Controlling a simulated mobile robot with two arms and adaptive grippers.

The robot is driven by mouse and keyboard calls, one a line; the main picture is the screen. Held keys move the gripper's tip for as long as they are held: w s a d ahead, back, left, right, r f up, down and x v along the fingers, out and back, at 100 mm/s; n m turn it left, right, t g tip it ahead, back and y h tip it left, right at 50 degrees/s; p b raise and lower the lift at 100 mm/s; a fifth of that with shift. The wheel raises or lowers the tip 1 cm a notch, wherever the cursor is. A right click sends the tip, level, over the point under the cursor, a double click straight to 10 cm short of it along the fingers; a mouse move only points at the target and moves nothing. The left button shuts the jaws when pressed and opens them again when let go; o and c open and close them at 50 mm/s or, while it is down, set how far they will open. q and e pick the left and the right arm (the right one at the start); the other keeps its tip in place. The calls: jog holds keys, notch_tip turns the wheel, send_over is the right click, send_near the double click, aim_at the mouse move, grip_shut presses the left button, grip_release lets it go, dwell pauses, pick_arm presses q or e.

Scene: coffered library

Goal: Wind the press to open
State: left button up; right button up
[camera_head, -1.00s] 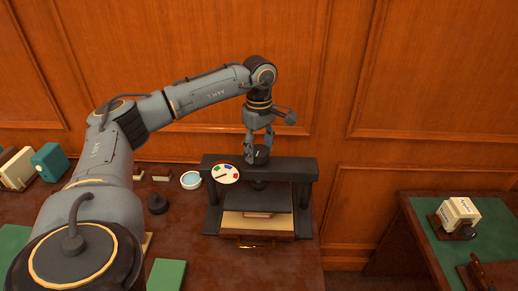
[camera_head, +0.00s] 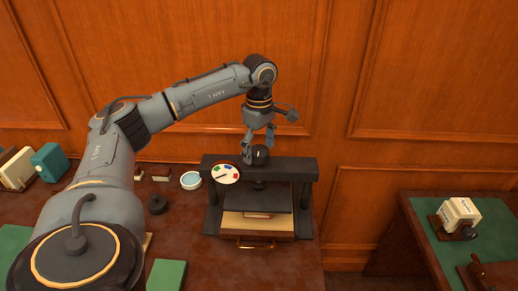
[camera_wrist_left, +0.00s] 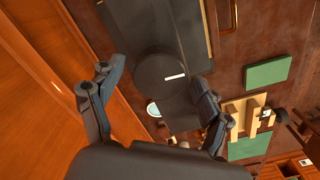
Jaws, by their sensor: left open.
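The dark press (camera_head: 305,171) stands on the brown desk, with a round black knob (camera_head: 261,155) on top of its crossbeam. In the left wrist view the knob (camera_wrist_left: 160,82) bears a white mark. A round white dial (camera_head: 225,173) with coloured patches and a dark needle sits at the crossbeam's left end. A flat dark plate (camera_head: 258,197) hangs above a book and papers (camera_head: 247,221) in the press. My left gripper (camera_head: 258,147) is open above the knob, its fingers spread to either side; contact is unclear. My right gripper is not in view.
A teal box (camera_head: 49,162) stands far left. A second desk (camera_head: 429,232) is at right, beyond a gap. A panelled wall rises behind.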

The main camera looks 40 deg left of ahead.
aim_at(259, 151)
pick_arm(q)
notch_tip(259, 151, up, 12)
jog(key=shift+f, duration=0.15)
jog(key=shift+f, duration=0.1)
dwell(0.9)
